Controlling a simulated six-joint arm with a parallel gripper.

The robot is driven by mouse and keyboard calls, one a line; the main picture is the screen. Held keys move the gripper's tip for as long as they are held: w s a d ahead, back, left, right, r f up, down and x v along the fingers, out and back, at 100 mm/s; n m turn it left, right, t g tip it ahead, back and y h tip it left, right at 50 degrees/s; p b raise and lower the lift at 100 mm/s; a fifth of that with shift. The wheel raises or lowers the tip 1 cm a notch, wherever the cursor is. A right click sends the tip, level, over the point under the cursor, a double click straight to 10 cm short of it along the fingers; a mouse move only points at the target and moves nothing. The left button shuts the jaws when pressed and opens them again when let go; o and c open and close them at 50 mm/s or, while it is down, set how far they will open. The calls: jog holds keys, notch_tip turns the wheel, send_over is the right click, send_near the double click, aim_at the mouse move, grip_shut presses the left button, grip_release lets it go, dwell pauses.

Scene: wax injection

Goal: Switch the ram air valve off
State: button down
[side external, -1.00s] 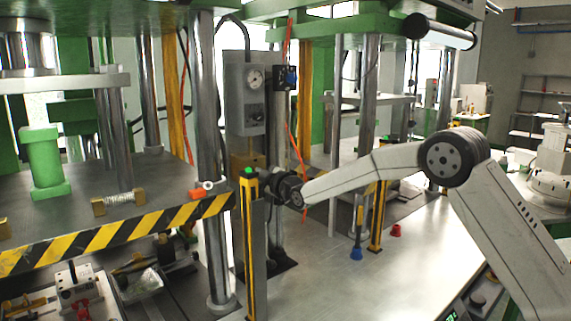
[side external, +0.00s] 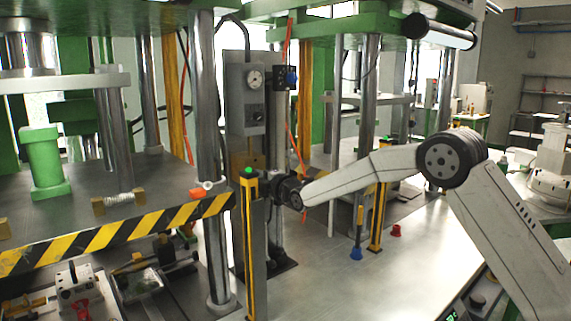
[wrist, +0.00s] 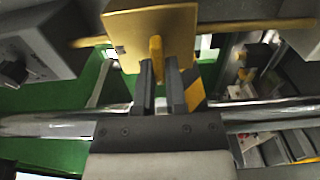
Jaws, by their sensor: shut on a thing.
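The ram air valve shows in the wrist view as a brass-coloured block (wrist: 178,24) with a yellow lever (wrist: 155,50) in front of it. In the side external view, the brass block (side external: 243,162) is below the grey gauge box, partly hidden by a post. My gripper (wrist: 159,72) has its dark fingers on either side of the lever and is shut on it. In the side external view, my wrist is behind the yellow-and-black post, which hides the fingertips and lever. I cannot tell the lever's exact angle.
A grey gauge box (side external: 245,98) is above the valve. A yellow-and-black post with a green button (side external: 249,170) stands close to my wrist. A steel column (side external: 208,130) and the striped press edge (side external: 110,232) are at left.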

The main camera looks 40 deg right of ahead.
jog(key=c, duration=0.7)
grip_release()
jog(key=shift+s, duration=0.2)
jog(key=s, duration=0.7)
jog(key=shift+s, duration=0.2)
jog(key=shift+s+f, duration=0.1)
jog(key=s+f+m+g, duration=0.5)
jog(key=s+f+m, duration=0.1)
jog(key=s, duration=0.5)
jog(key=s+a+f+m+g, duration=0.1)
jog(key=s+f+m+g, duration=0.4)
jog(key=s, duration=0.7)
jog(key=s+f+m+g, duration=0.5)
jog(key=s+f+m, duration=0.2)
jog(key=s, duration=0.4)
jog(key=shift+s+a+f, duration=0.2)
jog(key=shift+s+f, duration=0.05)
jog(key=shift+f, duration=0.25)
